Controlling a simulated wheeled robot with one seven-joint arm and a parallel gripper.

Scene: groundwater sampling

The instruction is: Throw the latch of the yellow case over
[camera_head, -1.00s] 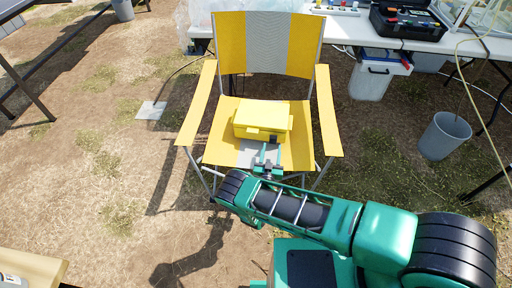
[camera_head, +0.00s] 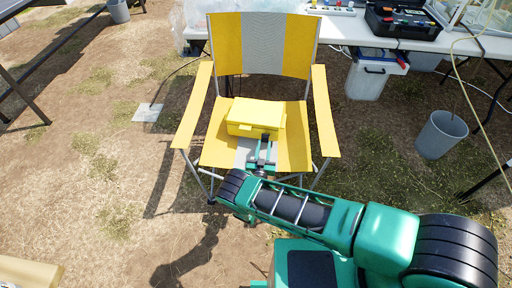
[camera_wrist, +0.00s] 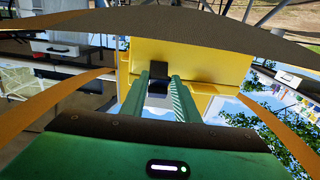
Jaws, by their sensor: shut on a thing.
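The yellow case (camera_head: 254,115) sits closed on the seat of the yellow and grey folding chair (camera_head: 300,140). My gripper (camera_head: 262,150) reaches in at the case's front side, low and right of its middle. In the wrist view the two green fingers of my gripper (camera_wrist: 160,84) point at the case's yellow face (camera_wrist: 205,62). A small black piece, seemingly the latch (camera_wrist: 158,72), is between the fingertips, and they are shut on it. The fingers hide part of it, and I cannot tell its exact angle.
The chair's armrests (camera_head: 192,105) stand on both sides of the case. Behind is a white table (camera_head: 350,32) with a black toolbox (camera_head: 403,20). Bare ground lies left.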

